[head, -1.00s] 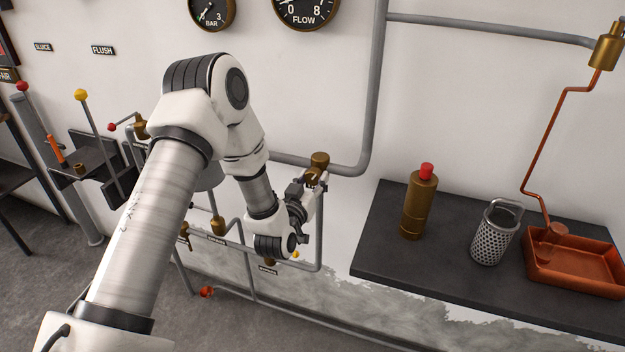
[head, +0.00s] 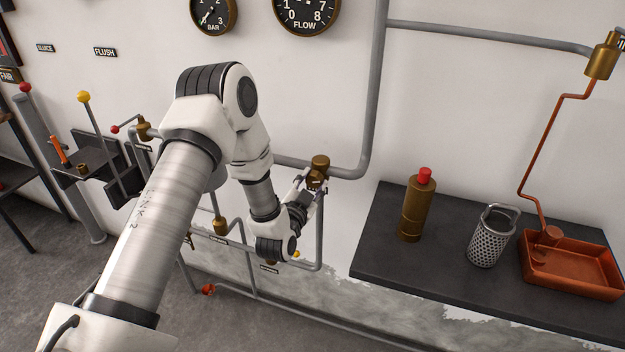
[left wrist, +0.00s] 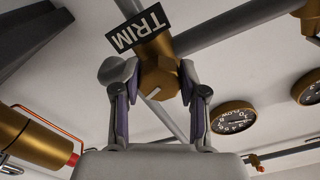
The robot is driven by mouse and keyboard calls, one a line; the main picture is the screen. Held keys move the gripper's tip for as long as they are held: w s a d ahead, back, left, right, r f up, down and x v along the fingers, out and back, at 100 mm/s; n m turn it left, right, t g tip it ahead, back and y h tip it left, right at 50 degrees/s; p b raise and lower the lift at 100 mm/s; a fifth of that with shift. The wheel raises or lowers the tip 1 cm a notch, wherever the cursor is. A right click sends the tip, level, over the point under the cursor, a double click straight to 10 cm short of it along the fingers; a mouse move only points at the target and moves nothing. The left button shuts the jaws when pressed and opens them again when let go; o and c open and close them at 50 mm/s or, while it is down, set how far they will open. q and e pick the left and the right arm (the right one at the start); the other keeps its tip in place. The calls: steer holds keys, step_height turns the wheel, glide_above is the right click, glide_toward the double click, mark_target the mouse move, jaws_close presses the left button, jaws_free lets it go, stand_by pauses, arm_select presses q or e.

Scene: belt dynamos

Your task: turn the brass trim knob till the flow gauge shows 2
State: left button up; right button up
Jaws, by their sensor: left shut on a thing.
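The brass trim knob (left wrist: 158,80) sits under a black TRIM label (left wrist: 138,29) in the left wrist view, with a pale mark on its face. My left gripper (left wrist: 157,88) has one finger on each side of it and is shut on it. In the head view my left gripper (head: 313,184) is at the brass fitting (head: 320,165) on the grey pipe, and partly hides the knob. The flow gauge (head: 307,13) is on the wall above, cut by the top edge; I cannot read its needle surely. It also shows tilted in the left wrist view (left wrist: 232,118). My right gripper is not in view.
A dark shelf (head: 380,255) at the right holds a brass bottle with a red cap (head: 416,208), a perforated metal basket (head: 492,238) and a copper tray (head: 570,285). A bar gauge (head: 212,13) hangs left of the flow gauge. Levers and pipes stand at the left.

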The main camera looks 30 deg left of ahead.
arm_select(q)
steer(key=shift+r+m, duration=0.1)
steer(key=shift+m, duration=0.5)
steer(key=o, duration=1.2)
steer(key=shift+c, duration=0.2)
steer(key=shift+s, duration=0.1)
steer(key=v, duration=1.1)
steer(key=shift+s, duration=0.35)
steer(key=shift+d, duration=0.1)
